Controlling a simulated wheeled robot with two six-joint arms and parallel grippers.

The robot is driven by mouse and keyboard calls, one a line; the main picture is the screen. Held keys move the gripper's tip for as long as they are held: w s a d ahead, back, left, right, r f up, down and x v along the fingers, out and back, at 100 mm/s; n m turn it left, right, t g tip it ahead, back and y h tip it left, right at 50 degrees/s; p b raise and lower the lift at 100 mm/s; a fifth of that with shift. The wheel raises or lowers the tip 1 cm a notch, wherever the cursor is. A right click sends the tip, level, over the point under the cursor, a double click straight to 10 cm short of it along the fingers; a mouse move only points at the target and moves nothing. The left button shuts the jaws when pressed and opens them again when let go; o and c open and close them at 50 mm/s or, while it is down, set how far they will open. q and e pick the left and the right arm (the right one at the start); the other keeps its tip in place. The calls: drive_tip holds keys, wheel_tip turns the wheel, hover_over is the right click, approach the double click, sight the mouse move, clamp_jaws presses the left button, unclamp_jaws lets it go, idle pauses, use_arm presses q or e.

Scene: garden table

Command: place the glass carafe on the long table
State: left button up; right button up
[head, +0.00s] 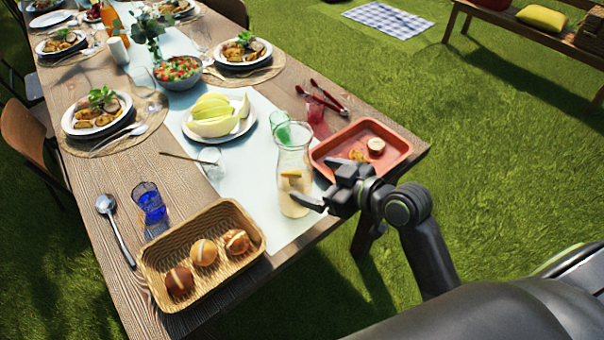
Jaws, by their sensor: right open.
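The glass carafe (294,160) stands upright on the white runner of the long table (118,176), near the table's front end. It is clear, holds a pale drink with a lemon slice, and has a narrower neck and a wide mouth. My right gripper (318,204) is at the carafe's lower right side, with its fingers apart. One finger reaches towards the front of the carafe's base; I cannot tell whether it touches the glass. My left gripper is not in the view.
A red tray (400,149) with food lies right behind my right gripper. A bread basket (222,284) stands left of it. A green glass (280,128), a red glass (317,122) and a melon plate (248,121) are close to the carafe. A bench (510,22) stands on the grass.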

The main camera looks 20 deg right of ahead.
drive_tip(key=shift+v, duration=2.35)
drive_tip(key=s+d+f+m+g+h, duration=0.3)
drive_tip(key=s+d+f+g+h, duration=0.15)
drive_tip(key=s+f, duration=0.4)
drive_tip(key=s+d+f+m+g+h, duration=0.35)
drive_tip(key=s+d+f, duration=0.2)
drive_tip(key=s, duration=0.55)
wheel_tip(320, 180, down, 26)
drive_tip(key=g, duration=0.1)
drive_tip(key=s+f+g, duration=0.1)
drive_tip(key=s+f, duration=1.3)
drive_tip(key=f, duration=0.1)
drive_tip(key=shift+s+a+f, duration=0.15)
drive_tip(key=shift+s+a, duration=0.15)
drive_tip(key=shift+s, duration=0.1)
